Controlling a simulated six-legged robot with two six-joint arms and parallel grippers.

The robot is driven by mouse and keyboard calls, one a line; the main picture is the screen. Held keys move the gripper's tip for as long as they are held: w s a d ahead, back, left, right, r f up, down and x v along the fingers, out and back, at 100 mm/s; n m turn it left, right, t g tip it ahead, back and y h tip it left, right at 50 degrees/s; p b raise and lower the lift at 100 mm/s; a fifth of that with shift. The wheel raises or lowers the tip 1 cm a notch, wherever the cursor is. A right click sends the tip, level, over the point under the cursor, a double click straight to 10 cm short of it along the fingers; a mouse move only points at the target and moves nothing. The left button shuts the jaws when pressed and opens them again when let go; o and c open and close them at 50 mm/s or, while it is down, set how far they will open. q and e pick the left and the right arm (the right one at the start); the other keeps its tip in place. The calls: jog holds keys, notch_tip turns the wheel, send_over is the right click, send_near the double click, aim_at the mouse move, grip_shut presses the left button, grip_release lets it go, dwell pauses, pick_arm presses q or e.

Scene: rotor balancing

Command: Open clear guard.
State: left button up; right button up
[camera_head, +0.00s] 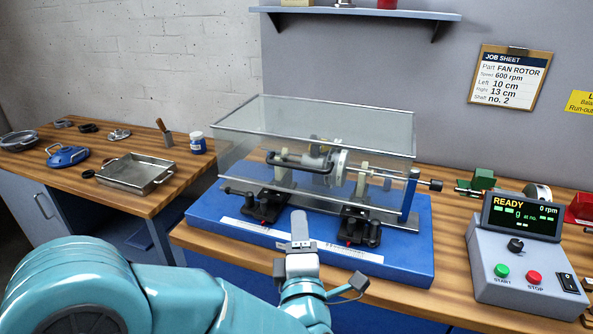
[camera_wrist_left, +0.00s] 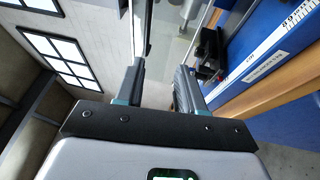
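The clear guard (camera_head: 310,122) is a transparent box with metal edges. It sits closed over the rotor (camera_head: 338,168) and its shaft on the blue base (camera_head: 390,262). My left gripper (camera_head: 299,222) is in front of the guard's lower front edge, low over the front of the blue base. In the left wrist view its two fingers (camera_wrist_left: 160,84) stand apart with a gap between them, and no object is clearly held. A pale metal bar (camera_wrist_left: 139,30) runs beyond one finger; I cannot tell whether they touch. My right gripper is not in view.
Black supports (camera_head: 262,207) stand on the base in front of the guard. A control box (camera_head: 525,270) reading READY, 0 rpm is at right. A metal tray (camera_head: 133,174) and blue jar (camera_head: 196,143) are on the left bench. A shelf (camera_head: 360,13) hangs above.

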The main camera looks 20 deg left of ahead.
aim_at(297, 168)
pick_arm(q)
jog(key=shift+n, duration=0.4)
jog(key=p+x, duration=0.1)
jog(key=x, duration=0.4)
jog(key=r+p+x, duration=0.1)
jog(key=p+x, duration=0.1)
jog(key=x, duration=0.3)
jog(key=r+p+x, duration=0.1)
jog(key=p+x, duration=0.1)
jog(key=x, duration=0.3)
jog(key=shift+w+r, duration=0.25)
grip_shut()
